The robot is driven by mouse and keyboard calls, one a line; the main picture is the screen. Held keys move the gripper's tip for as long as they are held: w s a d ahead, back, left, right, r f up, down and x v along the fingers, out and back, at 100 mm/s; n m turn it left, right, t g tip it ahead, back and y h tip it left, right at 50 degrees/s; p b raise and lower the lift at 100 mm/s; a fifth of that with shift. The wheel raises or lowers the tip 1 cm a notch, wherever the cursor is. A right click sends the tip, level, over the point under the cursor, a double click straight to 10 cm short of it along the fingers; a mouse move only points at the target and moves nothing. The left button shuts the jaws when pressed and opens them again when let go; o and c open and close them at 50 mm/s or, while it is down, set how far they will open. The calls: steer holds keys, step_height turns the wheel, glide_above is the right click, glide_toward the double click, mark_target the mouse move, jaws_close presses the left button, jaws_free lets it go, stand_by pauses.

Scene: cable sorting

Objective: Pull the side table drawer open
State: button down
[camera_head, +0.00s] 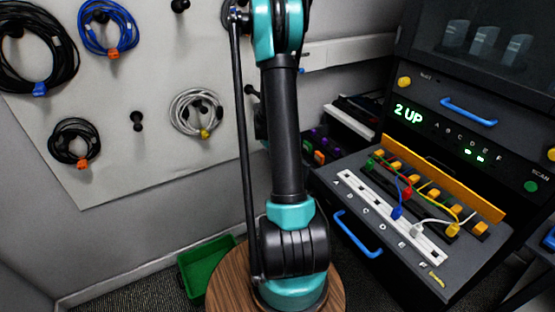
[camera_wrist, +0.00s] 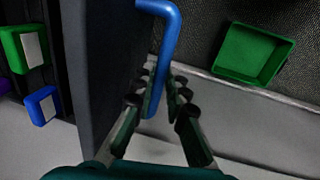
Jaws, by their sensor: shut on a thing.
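In the wrist view, a blue bar handle (camera_wrist: 164,50) stands out from a dark grey front panel (camera_wrist: 95,60). My gripper (camera_wrist: 160,102) is shut on this handle, with one finger on each side of the bar. The panel is to the left of the fingers. Green (camera_wrist: 14,50) and blue (camera_wrist: 37,106) blocks with pale labels sit beyond it. In the head view, a dark unit holding coloured pieces (camera_head: 318,145) shows partly behind my arm. My fingers and the held handle are hidden there. I cannot tell how far the drawer stands out.
A green bin (camera_wrist: 253,53) stands on the floor by the wall; it also shows in the head view (camera_head: 205,268). A console with a cable tray (camera_head: 330,195) and another blue handle (camera_head: 358,234) stands at right. Coiled cables (camera_head: 197,112) hang on the wall panel.

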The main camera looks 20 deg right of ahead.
steer(key=c, duration=1.5)
jaws_free()
steer(key=shift+c, duration=0.2)
step_height(320, 180, up, 12)
steer(key=a, duration=0.2)
steer(key=shift+s+a+f, duration=0.1)
steer(key=s+a+t+y, duration=0.1)
steer(key=s+a+t, duration=0.1)
steer(key=s+a, duration=0.7)
steer(key=s+a+m+t+y, duration=0.1)
steer(key=s+a+t, duration=0.1)
steer(key=s+a, duration=0.6)
steer(key=s, duration=0.6)
steer(key=shift+s+a+f, duration=0.2)
steer(key=shift+s+a, duration=0.05)
steer(key=shift+a, duration=0.15)
